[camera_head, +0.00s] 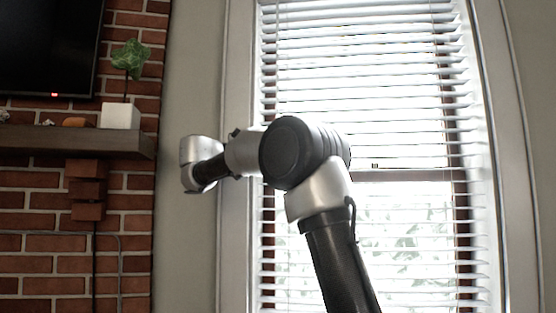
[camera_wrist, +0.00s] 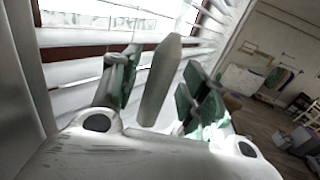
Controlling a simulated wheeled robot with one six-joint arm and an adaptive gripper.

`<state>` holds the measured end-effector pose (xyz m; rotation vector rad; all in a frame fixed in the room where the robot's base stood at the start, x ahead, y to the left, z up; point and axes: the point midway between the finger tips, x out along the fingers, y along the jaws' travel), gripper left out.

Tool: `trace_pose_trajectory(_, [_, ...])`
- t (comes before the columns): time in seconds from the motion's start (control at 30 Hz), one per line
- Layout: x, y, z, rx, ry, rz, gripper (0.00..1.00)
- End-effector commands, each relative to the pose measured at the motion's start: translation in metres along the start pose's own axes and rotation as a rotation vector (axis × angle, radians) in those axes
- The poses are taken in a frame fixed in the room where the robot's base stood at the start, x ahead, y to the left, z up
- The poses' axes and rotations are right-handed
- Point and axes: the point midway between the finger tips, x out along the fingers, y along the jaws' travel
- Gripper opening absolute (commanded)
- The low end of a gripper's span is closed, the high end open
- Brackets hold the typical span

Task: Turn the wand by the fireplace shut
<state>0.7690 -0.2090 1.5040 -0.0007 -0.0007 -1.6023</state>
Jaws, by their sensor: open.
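The window blind (camera_head: 370,90) has white slats, tilted open, with bright daylight between them. In the wrist view, a pale grey, faceted, tapering rod (camera_wrist: 160,82), which looks like the blind's wand, stands between the two fingers of my gripper (camera_wrist: 166,72). The fingers are apart, with dark green pads on either side of the rod. I see gaps beside the rod, and cannot tell whether either pad touches it. In the head view my arm reaches across the window toward its left edge, and I cannot make out the fingers or the wand there.
A brick fireplace wall (camera_head: 55,260) with a dark mantel shelf (camera_head: 70,142) is at the left. A white pot (camera_head: 120,116) with a green plant stands on the mantel. The window's left frame (camera_head: 235,240) is close to my wrist. In the wrist view an open room lies at the right.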

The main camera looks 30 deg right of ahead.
Motion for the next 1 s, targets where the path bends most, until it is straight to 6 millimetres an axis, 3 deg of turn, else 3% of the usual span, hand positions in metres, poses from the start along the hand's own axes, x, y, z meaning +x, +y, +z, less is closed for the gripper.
trace_pose_trajectory(0.13, [0.0114,-0.0003,0.0000,0.000,0.000,0.000,0.45])
trace_pose_trajectory(0.4, [0.0129,-0.0001,-0.0003,0.000,0.001,0.001,0.45])
trace_pose_trajectory(0.67, [0.0127,0.0000,-0.0003,0.000,0.001,0.001,0.00])
trace_pose_trajectory(1.0, [0.0126,-0.0005,-0.0001,0.001,0.001,0.037,0.00])
